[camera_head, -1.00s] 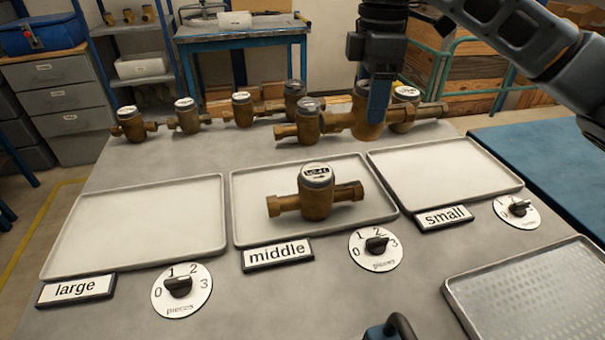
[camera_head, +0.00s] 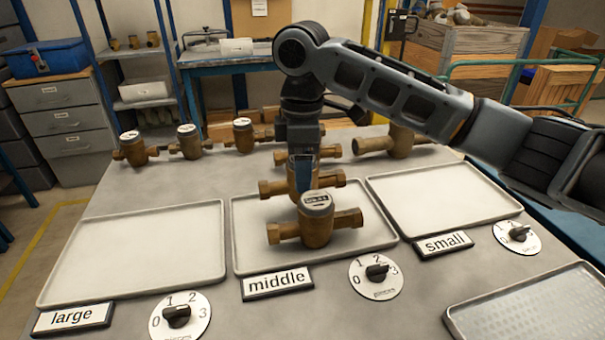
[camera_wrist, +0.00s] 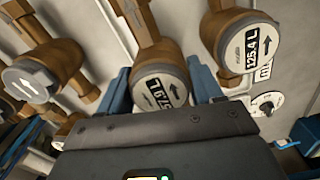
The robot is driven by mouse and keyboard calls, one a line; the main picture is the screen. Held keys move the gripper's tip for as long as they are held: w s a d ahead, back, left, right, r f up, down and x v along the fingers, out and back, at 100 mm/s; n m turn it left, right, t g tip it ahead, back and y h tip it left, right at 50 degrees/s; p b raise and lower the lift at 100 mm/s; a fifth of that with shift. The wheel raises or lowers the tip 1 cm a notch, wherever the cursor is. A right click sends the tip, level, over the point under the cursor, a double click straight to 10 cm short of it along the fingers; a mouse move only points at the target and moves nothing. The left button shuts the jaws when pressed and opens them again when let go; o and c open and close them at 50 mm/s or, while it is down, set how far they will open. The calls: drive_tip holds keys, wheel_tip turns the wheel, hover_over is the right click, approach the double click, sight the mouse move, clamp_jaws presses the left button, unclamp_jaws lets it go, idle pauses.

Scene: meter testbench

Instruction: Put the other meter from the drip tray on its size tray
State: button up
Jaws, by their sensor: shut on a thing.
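My gripper (camera_head: 303,182) is shut on a brass meter (camera_head: 328,179) at the back of the middle tray (camera_head: 240,262). In the wrist view the held meter (camera_wrist: 160,88) sits between the blue fingers, its round dial showing. Another brass meter (camera_head: 317,228) stands on the middle tray, just in front of the held one; its dial reads 126.4 L in the wrist view (camera_wrist: 247,48). I cannot tell whether the held meter touches the tray. The large tray (camera_head: 135,250) and small tray (camera_head: 440,200) are empty. The drip tray (camera_head: 535,312) is empty where it shows.
Several brass meters stand in a row at the back of the bench, including one at the left (camera_head: 132,148); my arm hides part of the row. Numbered dials, such as the middle one (camera_head: 376,275), and size labels lie in front of the trays.

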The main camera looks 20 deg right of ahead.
drive_tip(key=shift+f, duration=0.95)
drive_tip(key=shift+f, duration=0.15)
drive_tip(key=o, duration=1.4)
drive_tip(key=shift+c, duration=0.2)
wheel_tip(320, 180, up, 12)
drive_tip(key=shift+r, duration=0.1)
